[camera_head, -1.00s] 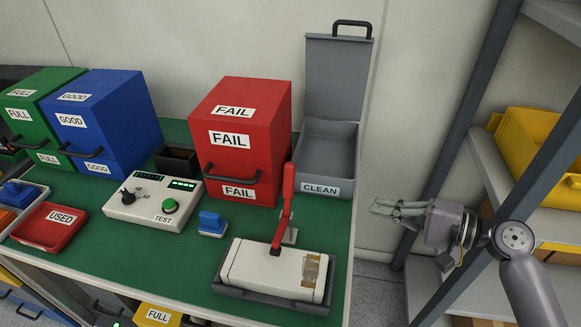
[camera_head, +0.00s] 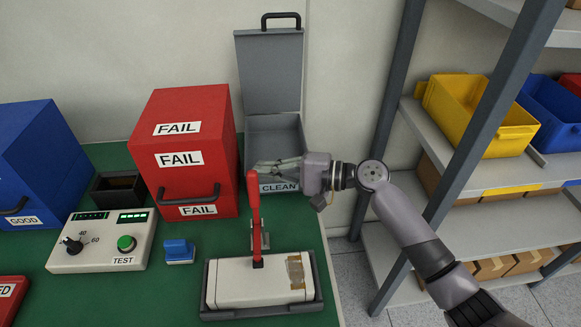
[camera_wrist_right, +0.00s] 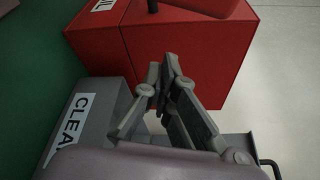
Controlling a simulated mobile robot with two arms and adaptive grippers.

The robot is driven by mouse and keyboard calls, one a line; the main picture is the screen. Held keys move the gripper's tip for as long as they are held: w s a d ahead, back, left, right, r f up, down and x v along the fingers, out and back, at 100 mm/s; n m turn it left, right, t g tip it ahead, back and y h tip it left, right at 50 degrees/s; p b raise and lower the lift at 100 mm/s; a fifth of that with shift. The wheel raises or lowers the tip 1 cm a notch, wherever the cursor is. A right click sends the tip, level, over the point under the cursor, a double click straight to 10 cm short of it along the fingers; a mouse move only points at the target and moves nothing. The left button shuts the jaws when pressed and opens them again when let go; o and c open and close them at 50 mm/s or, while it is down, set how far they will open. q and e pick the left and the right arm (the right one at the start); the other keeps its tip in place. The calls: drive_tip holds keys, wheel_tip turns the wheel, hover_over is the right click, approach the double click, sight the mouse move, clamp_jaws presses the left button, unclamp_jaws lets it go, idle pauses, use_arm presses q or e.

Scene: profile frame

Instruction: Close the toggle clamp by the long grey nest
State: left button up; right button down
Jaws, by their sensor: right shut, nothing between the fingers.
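The toggle clamp (camera_head: 255,215) has a red lever standing upright beside the long grey nest (camera_head: 210,306). Its red lower arm reaches over the pale block (camera_head: 240,283) lying in the nest, and its grey base sits behind. My right gripper (camera_head: 262,169) is in front of the grey CLEAN bin, just above and slightly right of the lever's top, with its fingers pointing left. It is shut and empty. In the right wrist view its fingers (camera_wrist_right: 165,85) show against the red FAIL box, and the clamp is not seen there. My left gripper is not in view.
The red FAIL box (camera_head: 180,110) stands behind and left of the clamp. The CLEAN bin (camera_head: 275,135) with its raised lid is behind. A blue-topped item (camera_head: 179,251) and the test box (camera_head: 100,240) are to the left. A shelf rack (camera_head: 400,130) stands at the right.

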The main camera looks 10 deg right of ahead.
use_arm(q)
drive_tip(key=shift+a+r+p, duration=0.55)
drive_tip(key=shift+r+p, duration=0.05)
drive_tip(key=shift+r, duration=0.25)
use_arm(e)
drive_tip(key=s, duration=0.2)
drive_tip(key=s+r, duration=0.1)
drive_tip(key=shift+s+d+r, duration=0.1)
drive_tip(key=shift+s+d, duration=0.05)
drive_tip(key=shift+s, duration=0.25)
use_arm(q)
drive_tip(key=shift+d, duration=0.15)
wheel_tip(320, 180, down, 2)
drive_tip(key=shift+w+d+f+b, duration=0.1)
drive_tip(key=shift+b, duration=1)
use_arm(e)
drive_tip(key=s+d+r+n, duration=0.1)
drive_tip(key=s+d, duration=0.4)
drive_tip(key=d, duration=0.6)
drive_tip(key=shift+d+r+n, duration=0.2)
drive_tip(key=shift+r+n, duration=0.1)
